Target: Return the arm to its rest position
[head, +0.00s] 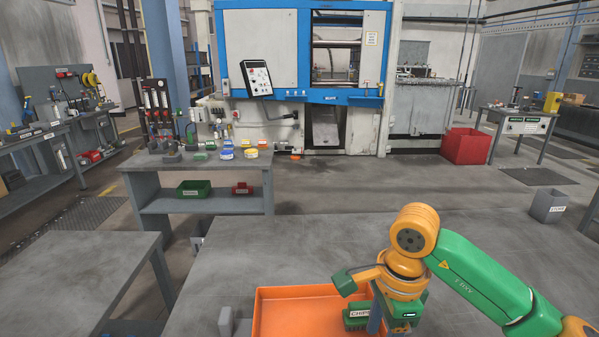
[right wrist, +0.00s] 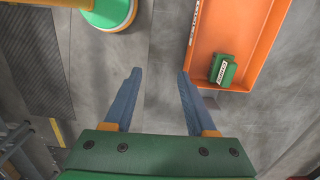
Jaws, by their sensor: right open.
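My right arm (head: 465,270), green and orange, comes in from the right in the head view and bends down at the front right of the grey table. Its gripper is open and empty in the right wrist view (right wrist: 157,80), with two blue-grey fingers apart over bare grey surface. In the wrist view the orange tray (right wrist: 258,55) lies to the right of the fingers. In the head view the gripper partly hides the tray (head: 285,293). My left gripper is not in view.
A green labelled box (right wrist: 222,69) lies in the tray. A small grey block (head: 226,321) stands left of the tray. The table (head: 300,250) is clear behind it. A workbench (head: 200,185) with small parts and a blue-framed machine (head: 290,97) stand beyond.

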